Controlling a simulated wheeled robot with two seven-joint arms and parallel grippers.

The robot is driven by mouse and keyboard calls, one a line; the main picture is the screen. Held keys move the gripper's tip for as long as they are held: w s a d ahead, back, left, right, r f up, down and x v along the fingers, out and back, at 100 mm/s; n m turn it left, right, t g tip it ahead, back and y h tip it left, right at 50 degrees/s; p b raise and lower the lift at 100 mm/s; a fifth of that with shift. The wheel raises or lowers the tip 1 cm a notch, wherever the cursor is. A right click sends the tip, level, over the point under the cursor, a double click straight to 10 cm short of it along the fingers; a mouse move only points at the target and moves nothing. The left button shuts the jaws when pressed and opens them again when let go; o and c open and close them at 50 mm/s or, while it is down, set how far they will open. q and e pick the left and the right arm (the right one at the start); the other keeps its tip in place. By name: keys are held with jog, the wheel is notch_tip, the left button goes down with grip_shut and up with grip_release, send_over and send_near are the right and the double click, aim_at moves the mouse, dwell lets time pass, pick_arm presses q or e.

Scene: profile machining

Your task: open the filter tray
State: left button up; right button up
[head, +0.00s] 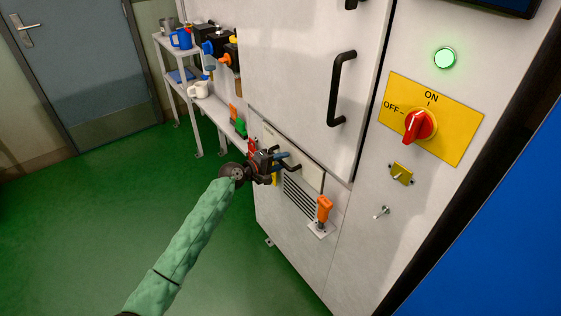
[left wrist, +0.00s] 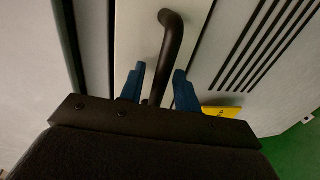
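The filter tray (head: 312,173) shows as a cream front panel low on the white machine, with a black bar handle (head: 291,166). In the left wrist view the cream panel (left wrist: 138,32) and its bent black handle (left wrist: 172,45) lie straight ahead. My left gripper (head: 279,157) is at the handle. Its blue fingers (left wrist: 160,70) are spread, with the lower part of the handle between them and gaps visible. Contact cannot be told. The panel looks flush with the machine front. My right gripper is in neither view.
Below the tray are vent slots (head: 298,196) and an orange-handled clamp (head: 324,210). A red ON/OFF switch (head: 420,125) and a lit green button (head: 445,57) are at the right. A shelf (head: 205,103) with mugs stands behind. The green floor at left is clear.

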pick_arm(q)
grip_shut()
jog(key=shift+a, duration=0.1)
